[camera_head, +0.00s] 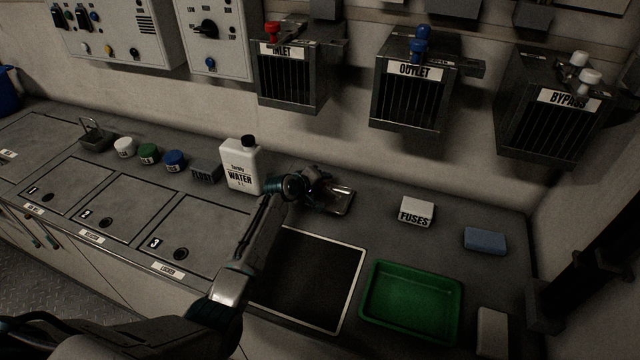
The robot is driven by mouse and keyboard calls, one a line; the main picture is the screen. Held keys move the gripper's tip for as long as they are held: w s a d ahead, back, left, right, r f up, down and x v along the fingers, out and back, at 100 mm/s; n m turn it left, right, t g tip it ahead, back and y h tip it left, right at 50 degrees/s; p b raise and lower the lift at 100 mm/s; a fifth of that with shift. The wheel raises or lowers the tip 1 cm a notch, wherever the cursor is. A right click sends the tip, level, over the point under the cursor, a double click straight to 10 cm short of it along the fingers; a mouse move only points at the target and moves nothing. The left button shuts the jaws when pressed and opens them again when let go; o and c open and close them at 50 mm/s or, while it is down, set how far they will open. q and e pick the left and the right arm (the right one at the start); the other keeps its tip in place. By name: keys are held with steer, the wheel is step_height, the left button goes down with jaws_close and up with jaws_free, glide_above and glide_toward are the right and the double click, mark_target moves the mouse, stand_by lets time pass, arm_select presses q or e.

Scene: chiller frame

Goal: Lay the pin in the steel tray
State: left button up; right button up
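My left gripper (328,203) reaches across the counter to the small steel tray (344,201), just right of the water bottle. The gripper is over or at the tray's left part and hides much of it. It is dark there, and I cannot tell whether the fingers are open or shut. I cannot make out the pin in this view; it may be hidden by the gripper. My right gripper is not in view.
The white water bottle (240,165) stands close left of the gripper. A black mat (310,278), a green tray (412,302), a white FUSES box (416,211) and a blue block (485,241) lie around it. The OUTLET box (410,95) hangs on the wall above.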

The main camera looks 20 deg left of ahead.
arm_select(q)
steer(key=shift+s+f, duration=0.1)
steer(key=shift+f, duration=0.15)
steer(key=shift+s+a, duration=0.1)
steer(key=shift+s+r, duration=0.1)
steer(key=shift+s, duration=0.05)
steer(key=v, duration=0.9)
steer(key=shift+r+p, duration=0.3)
steer(key=shift+p, duration=0.05)
steer(key=shift+s+a+r, duration=0.1)
steer(key=shift+s+r, duration=0.25)
steer(key=shift+s, duration=0.05)
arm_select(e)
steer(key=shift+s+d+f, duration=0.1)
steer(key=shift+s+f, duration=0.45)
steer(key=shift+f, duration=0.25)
